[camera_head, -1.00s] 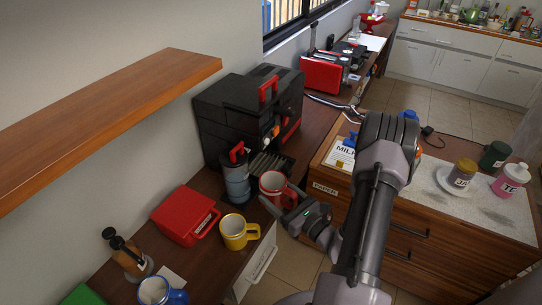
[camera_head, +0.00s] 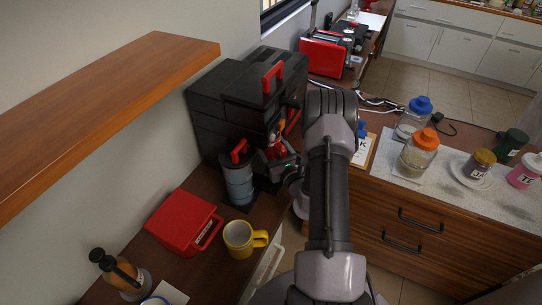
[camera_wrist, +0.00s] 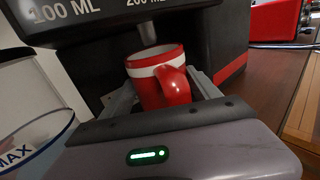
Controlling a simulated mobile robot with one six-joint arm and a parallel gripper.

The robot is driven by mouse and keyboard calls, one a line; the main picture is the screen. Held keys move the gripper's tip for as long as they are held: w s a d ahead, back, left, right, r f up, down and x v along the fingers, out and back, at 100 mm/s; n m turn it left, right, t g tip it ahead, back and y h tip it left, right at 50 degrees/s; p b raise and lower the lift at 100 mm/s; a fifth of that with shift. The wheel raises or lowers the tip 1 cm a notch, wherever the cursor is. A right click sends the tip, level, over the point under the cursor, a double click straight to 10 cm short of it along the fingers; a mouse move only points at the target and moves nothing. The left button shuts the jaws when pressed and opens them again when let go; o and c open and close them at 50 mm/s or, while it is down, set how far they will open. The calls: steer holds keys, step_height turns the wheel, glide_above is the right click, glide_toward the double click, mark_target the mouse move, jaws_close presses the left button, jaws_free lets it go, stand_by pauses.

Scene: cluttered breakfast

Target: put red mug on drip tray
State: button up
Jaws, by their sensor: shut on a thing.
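The red mug with a white band (camera_wrist: 153,72) is upright between the two fingers of my gripper (camera_wrist: 162,92) in the wrist view. My gripper is shut on it, and its handle points toward the camera. The mug is right under the spout of the black coffee machine (camera_head: 232,100). In the head view my gripper (camera_head: 285,165) is at the machine's front and the mug is mostly hidden by it and my arm. The drip tray is hidden behind my gripper, so I cannot tell whether the mug touches it.
A grey jug with a red handle (camera_head: 238,183) stands close to the left of my gripper. A red box (camera_head: 183,222) and a yellow mug (camera_head: 239,238) are nearer on the counter. Glass jars (camera_head: 418,155) stand on the right cabinet.

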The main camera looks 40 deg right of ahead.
mark_target(274, 157)
steer(key=shift+w+d+f+b, duration=0.15)
steer(key=shift+f+b, duration=1.05)
steer(key=shift+f, duration=0.75)
steer(key=o, duration=1.7)
steer(key=shift+c, duration=0.2)
steer(key=shift+r, duration=0.2)
steer(key=shift+s+a+p, duration=0.2)
steer(key=shift+s+p, duration=0.15)
steer(key=shift+p, duration=0.05)
steer(key=p+v, duration=0.1)
steer(key=v, duration=1)
steer(key=shift+p, duration=0.35)
steer(key=shift+s, duration=0.2)
